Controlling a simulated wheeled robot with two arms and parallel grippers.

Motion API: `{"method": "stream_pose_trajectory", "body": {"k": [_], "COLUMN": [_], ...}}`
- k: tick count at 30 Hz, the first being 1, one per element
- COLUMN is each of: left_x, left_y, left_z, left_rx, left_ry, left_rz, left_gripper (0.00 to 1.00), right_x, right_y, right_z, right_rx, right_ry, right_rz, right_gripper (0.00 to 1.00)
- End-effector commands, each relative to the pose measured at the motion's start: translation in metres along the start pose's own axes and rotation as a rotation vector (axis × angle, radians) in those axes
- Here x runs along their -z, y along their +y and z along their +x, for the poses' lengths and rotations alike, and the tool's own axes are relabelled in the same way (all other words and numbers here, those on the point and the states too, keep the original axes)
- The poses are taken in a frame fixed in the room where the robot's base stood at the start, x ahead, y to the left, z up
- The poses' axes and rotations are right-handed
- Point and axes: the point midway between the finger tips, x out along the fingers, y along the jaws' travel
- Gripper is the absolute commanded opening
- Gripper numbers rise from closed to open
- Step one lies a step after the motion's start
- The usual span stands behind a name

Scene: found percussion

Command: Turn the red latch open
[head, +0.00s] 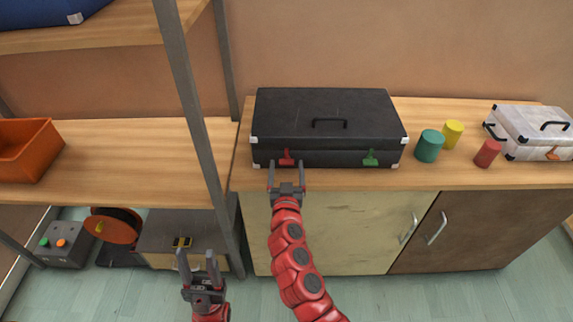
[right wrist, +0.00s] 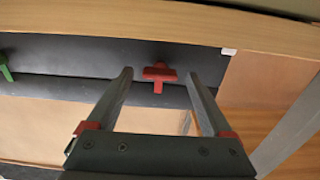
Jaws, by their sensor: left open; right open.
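The black case (head: 325,110) stands closed on the wooden counter. The red latch (head: 286,158) is at the left of its front face, and the green latch (head: 370,159) is at the right. In the right wrist view the red latch (right wrist: 159,74) shows as a T shape, its bar along the case edge. My right gripper (head: 286,166) is open just in front of the red latch, which appears between its fingertips in both views; contact is not visible. My left gripper (head: 198,255) is open and empty, low at the left, away from the case.
Green (head: 429,146), yellow (head: 453,134) and red (head: 487,153) cylinders and a silver case (head: 535,130) stand right of the black case. A grey shelf post (head: 190,100) rises on the left. An orange bin (head: 25,148) sits on the left shelf.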

Motion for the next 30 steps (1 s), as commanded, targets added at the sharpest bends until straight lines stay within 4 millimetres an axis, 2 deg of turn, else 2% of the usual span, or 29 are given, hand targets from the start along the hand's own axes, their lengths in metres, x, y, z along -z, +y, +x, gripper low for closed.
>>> {"method": "stream_pose_trajectory", "body": {"k": [4,12,14,26,27,30], "left_x": [0.0002,0.0001,0.0001,0.0002,0.0001,0.0001], "left_y": [0.0000,0.0000,0.0000,0.0000,0.0000,0.0000], "left_z": [0.0008,0.0007,0.0007,0.0008,0.0007,0.0005], "left_rx": [0.000,0.000,0.000,0.000,0.000,0.000], "left_ry": [0.000,0.000,0.000,0.000,0.000,0.000], "left_rz": [0.000,0.000,0.000,0.000,0.000,0.000], "left_gripper": [0.50,0.50,0.50,0.50,0.50,0.50], "right_x": [-0.0018,-0.0017,-0.0015,-0.0012,-0.0012,-0.0013], "right_y": [0.0006,0.0002,0.0002,0.0001,0.0001,0.0001], "right_z": [0.0082,0.0092,0.0092,0.0090,0.0090,0.0090], "right_rx": [0.000,0.001,0.001,0.001,0.001,0.001], "right_ry": [-0.003,-0.002,-0.002,-0.002,-0.002,-0.002], "right_rz": [-0.003,-0.002,-0.002,-0.002,-0.002,-0.005], "right_gripper": [0.85,0.85,0.76,0.04,0.00,0.00]}}
